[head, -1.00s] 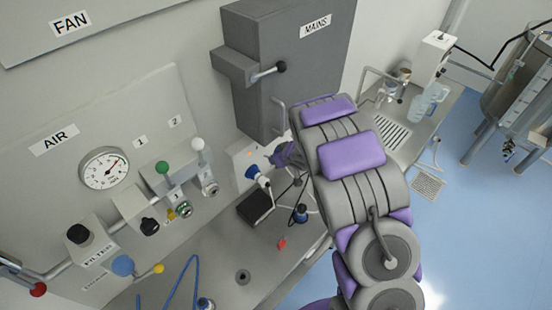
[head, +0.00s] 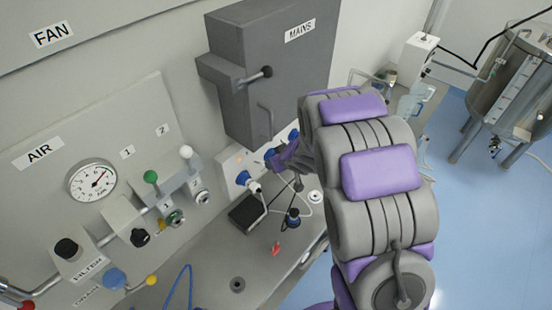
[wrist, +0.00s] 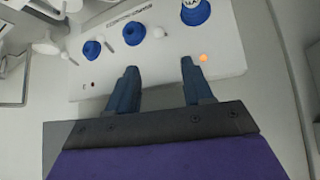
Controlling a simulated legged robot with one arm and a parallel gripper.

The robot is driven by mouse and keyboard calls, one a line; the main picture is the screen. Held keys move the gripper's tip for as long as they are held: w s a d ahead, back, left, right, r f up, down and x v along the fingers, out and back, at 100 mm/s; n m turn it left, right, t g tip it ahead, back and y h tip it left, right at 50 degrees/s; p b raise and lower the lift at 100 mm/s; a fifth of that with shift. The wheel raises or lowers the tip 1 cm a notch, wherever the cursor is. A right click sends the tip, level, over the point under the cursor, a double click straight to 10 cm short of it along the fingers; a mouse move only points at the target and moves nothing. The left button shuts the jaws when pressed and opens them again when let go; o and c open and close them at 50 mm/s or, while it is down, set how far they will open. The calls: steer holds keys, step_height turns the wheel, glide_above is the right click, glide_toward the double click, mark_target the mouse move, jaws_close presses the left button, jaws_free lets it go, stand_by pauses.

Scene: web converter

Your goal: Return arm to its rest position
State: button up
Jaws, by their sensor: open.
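My arm, grey with purple pads, fills the right middle of the head view. My gripper (head: 279,160) shows small and partly hidden behind the arm, in front of a white control box (head: 237,172) below the grey MAINS cabinet. In the wrist view my gripper (wrist: 158,82) has its two dark blue fingers apart with nothing between them. The fingertips are at the lower edge of the control box (wrist: 185,45) in that picture, which carries blue knobs and a lit orange lamp. I cannot tell whether they touch it.
The MAINS cabinet (head: 265,75) with its lever stands on the wall close to the arm. Valves and an AIR gauge (head: 92,182) are at left. A black scale-like block (head: 246,212) and a red item (head: 276,248) lie on the bench. Open blue floor is at right.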

steer(key=shift+d, duration=0.1)
steer(key=s+d+f+m+g+h+b, duration=0.1)
steer(key=s+d+m+g+h+b, duration=0.35)
steer(key=s+d+b, duration=1.05)
steer(key=s+a+f+g+b, duration=0.1)
steer(key=s+a+f+b, duration=0.1)
steer(key=s, duration=0.7)
steer(key=s+a+f+m+g+b, duration=0.1)
steer(key=s+b, duration=0.4)
steer(key=s, duration=0.5)
steer(key=s+a+f+g+b, duration=0.2)
steer(key=s+f+b, duration=0.2)
steer(key=s, duration=0.5)
steer(key=shift+s+a+f+y, duration=0.15)
steer(key=shift+a+f+y, duration=0.15)
steer(key=shift+a+y, duration=0.05)
steer(key=shift+m, duration=0.25)
